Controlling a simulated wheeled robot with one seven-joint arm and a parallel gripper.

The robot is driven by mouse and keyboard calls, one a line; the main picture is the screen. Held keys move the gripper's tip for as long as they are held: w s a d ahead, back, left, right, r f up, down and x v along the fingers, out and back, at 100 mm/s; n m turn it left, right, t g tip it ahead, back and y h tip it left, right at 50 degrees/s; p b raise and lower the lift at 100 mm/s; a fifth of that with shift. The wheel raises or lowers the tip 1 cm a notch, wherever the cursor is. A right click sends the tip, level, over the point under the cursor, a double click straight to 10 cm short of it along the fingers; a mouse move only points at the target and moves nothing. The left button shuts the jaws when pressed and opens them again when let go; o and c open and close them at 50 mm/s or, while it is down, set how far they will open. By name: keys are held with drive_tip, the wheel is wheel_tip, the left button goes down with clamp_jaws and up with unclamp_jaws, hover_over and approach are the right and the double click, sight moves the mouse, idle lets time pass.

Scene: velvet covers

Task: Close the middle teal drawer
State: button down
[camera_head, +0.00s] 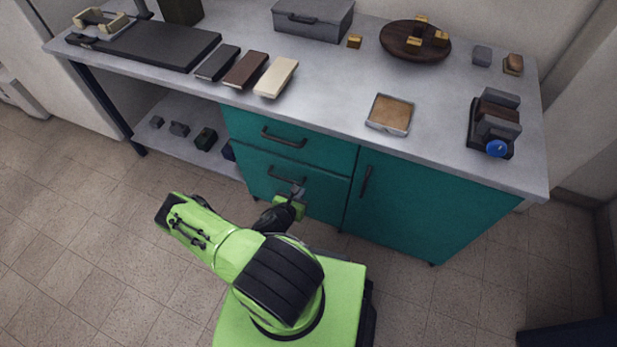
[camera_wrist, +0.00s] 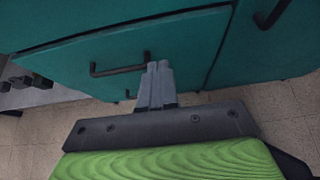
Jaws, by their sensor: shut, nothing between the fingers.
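The teal cabinet has two drawer fronts showing one above the other in the head view. The upper one (camera_head: 315,147) has a dark bar handle and looks flush. The drawer front below it (camera_head: 325,190) has a similar handle (camera_head: 287,177); in the wrist view this front (camera_wrist: 190,50) and its handle (camera_wrist: 118,68) fill the middle. It looks shut or nearly so; a small gap cannot be ruled out. My gripper (camera_head: 298,189) is shut and empty, its fingertips (camera_wrist: 159,66) at the handle's right end, close to the front. Whether they touch is unclear.
A teal door (camera_head: 430,205) with a vertical handle is right of the drawers. An open lower shelf (camera_head: 175,125) with small dark blocks is left. The grey worktop (camera_head: 330,90) above holds a tray, blocks and a box. Tiled floor (camera_head: 90,240) is clear at left.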

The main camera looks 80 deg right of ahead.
drive_tip(key=b, duration=0.6)
approach(314, 171)
wheel_tip(314, 171, down, 4)
drive_tip(key=d, duration=0.4)
drive_tip(key=shift+s+d+r+p, duration=0.15)
drive_tip(key=shift+s+r+p, duration=0.15)
drive_tip(key=shift+s+r, duration=0.05)
drive_tip(key=shift+d, duration=0.55)
